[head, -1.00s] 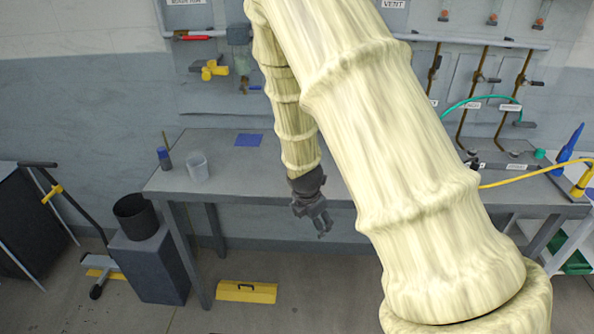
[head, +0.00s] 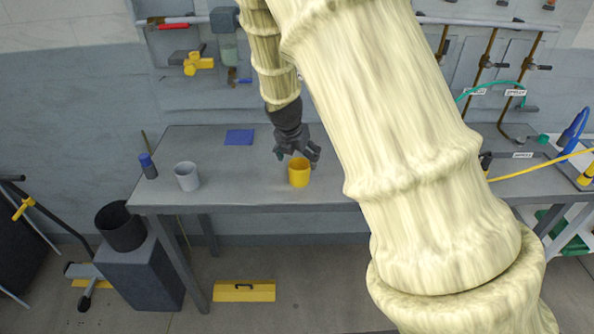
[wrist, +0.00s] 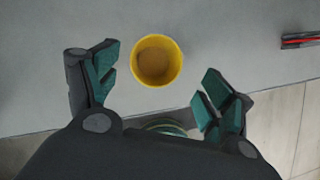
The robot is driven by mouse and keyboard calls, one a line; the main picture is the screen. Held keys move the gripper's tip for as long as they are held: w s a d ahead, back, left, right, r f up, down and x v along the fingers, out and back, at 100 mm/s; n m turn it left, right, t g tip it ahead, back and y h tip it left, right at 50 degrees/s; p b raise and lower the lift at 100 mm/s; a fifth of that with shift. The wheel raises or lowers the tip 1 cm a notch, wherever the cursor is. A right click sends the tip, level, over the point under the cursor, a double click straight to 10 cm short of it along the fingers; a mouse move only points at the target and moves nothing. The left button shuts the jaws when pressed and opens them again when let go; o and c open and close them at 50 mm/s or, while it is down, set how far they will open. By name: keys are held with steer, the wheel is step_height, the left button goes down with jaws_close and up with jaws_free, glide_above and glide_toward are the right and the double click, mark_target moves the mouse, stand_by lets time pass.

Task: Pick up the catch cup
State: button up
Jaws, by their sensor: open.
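A yellow cup (head: 299,177) stands upright near the front edge of the grey table. A grey cup (head: 187,180) stands farther left on it. I cannot tell from a label which is the catch cup. My gripper (head: 298,155) is open and empty, pointing down just above and behind the yellow cup in the head view. In the wrist view the yellow cup (wrist: 157,61) shows from above, open and apparently empty. It lies between and slightly beyond the green-padded fingertips of my gripper (wrist: 160,68), with clear space on both sides.
The grey table (head: 245,190) is clear between the two cups. A blue-capped bottle (head: 148,166) stands left of the grey cup, and a blue sheet (head: 240,137) lies behind. A red-striped dark object (wrist: 302,40) shows at right in the wrist view.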

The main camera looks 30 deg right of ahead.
mark_target(300, 164)
steer(key=x, duration=0.3)
steer(key=shift+w+a+f+p, duration=0.15)
steer(key=shift+w+f+p, duration=0.1)
steer(key=shift+w+p, duration=0.15)
steer(key=shift+d+f+p, duration=0.4)
steer(key=shift+f+p, duration=0.1)
steer(key=shift+f, duration=0.25)
steer(key=shift+p+x, duration=0.85)
steer(key=shift+x, duration=1.3)
steer(key=c, duration=1.1)
